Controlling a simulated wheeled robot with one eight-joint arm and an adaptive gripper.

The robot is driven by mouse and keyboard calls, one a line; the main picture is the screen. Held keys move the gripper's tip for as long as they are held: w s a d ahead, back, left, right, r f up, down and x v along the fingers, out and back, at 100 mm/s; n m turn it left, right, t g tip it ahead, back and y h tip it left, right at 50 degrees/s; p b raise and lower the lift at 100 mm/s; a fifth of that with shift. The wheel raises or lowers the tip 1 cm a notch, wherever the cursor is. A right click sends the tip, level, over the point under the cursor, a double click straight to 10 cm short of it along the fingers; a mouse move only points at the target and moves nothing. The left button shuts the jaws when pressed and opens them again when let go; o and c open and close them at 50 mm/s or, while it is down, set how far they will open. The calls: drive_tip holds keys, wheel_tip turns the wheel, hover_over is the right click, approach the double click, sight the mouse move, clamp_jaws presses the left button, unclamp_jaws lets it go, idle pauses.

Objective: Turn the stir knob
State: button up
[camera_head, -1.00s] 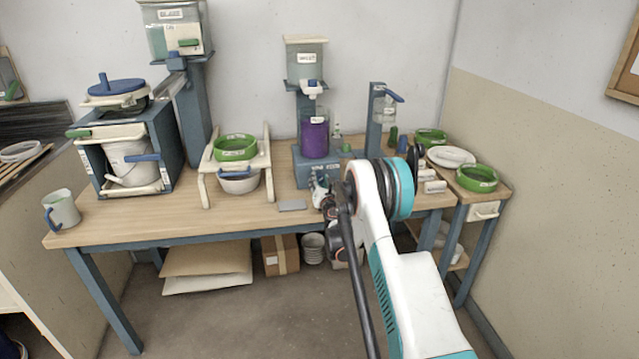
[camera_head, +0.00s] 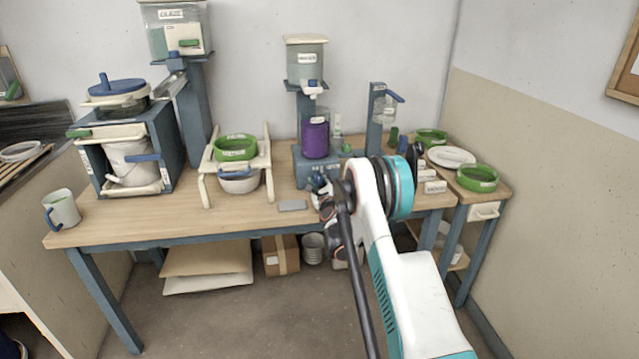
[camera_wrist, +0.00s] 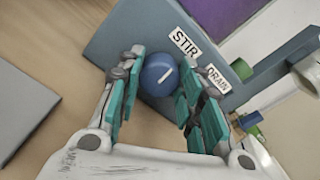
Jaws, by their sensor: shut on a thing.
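The stir knob (camera_wrist: 157,72) is round and blue, with a short white mark that slants up to the right. It sits on the blue-grey front panel (camera_wrist: 130,35) beside a STIR label (camera_wrist: 185,42). My gripper (camera_wrist: 162,80) is shut on the knob, one teal-padded finger on each side. In the head view, the mixer base (camera_head: 305,168) carries a purple container (camera_head: 315,140). My arm reaches its front from the right, and the knob cannot be made out there.
A flat grey slab (camera_head: 292,205) is on the table left of my gripper. A green-rimmed bowl stand (camera_head: 236,148) stands farther left.

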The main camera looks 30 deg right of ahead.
drive_tip(key=n, duration=1.3)
drive_tip(key=shift+a+f+h, duration=0.1)
drive_tip(key=shift+h, duration=0.2)
idle(0.4)
drive_tip(key=o, duration=1.1)
drive_tip(key=shift+c, duration=0.2)
drive_tip(key=v, duration=1.2)
